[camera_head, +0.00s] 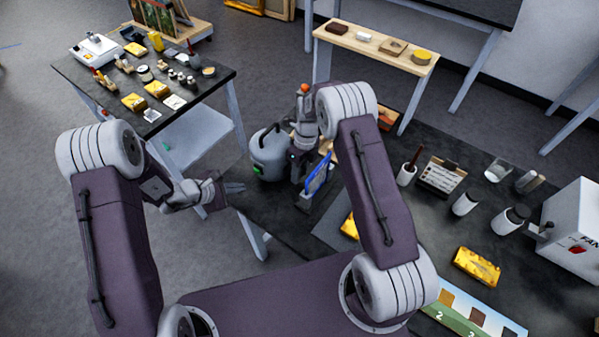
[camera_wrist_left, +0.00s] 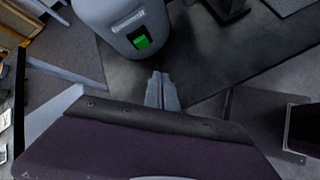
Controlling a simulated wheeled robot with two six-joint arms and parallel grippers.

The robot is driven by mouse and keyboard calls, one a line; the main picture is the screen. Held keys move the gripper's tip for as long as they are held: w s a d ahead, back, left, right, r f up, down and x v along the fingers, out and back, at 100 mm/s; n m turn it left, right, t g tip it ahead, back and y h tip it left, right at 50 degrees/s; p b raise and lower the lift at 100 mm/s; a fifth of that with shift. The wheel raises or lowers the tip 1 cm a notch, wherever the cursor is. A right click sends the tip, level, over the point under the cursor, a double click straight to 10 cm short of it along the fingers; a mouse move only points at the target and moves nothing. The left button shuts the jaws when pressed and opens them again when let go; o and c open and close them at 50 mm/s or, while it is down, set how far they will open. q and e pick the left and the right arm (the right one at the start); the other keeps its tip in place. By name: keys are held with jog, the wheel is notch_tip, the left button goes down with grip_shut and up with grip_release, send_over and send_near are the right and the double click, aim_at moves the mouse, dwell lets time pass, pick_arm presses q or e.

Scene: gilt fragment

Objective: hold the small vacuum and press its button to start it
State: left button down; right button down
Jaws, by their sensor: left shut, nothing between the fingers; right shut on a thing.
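The small vacuum (camera_head: 268,157) is a grey rounded canister with a dark handle at the left end of the dark table. Its green button (camera_wrist_left: 141,42) is on the side facing my left gripper in the left wrist view. My right gripper (camera_head: 290,143) is at the vacuum's upper right side and shut on it; its fingertips are mostly hidden. Whether the vacuum rests on the table or hangs just above is unclear. My left gripper (camera_head: 238,188) is shut and empty, left of and below the vacuum. Its fingertips (camera_wrist_left: 162,82) are apart from the button.
A blue-framed item (camera_head: 319,174) stands right of the vacuum. A cluttered side table (camera_head: 205,87) stands at upper left. Floor shows between the tables.

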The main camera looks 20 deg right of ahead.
aim_at(261, 175)
pick_arm(q)
jog(key=shift+w+d, duration=0.75)
jog(key=shift+d, duration=0.2)
jog(key=shift+w+d, duration=0.7)
jog(key=shift+d, duration=0.2)
dwell(0.6)
jog(key=shift+w+d, duration=0.25)
jog(key=shift+d, duration=0.05)
jog(key=shift+w+d, duration=0.1)
jog(key=shift+d, duration=0.05)
dwell(0.4)
jog(key=shift+s+a, duration=0.35)
jog(key=shift+a, duration=0.1)
jog(key=shift+s+a, duration=0.95)
jog(key=shift+a, duration=0.25)
jog(key=shift+s+a, duration=0.95)
jog(key=shift+a, duration=0.25)
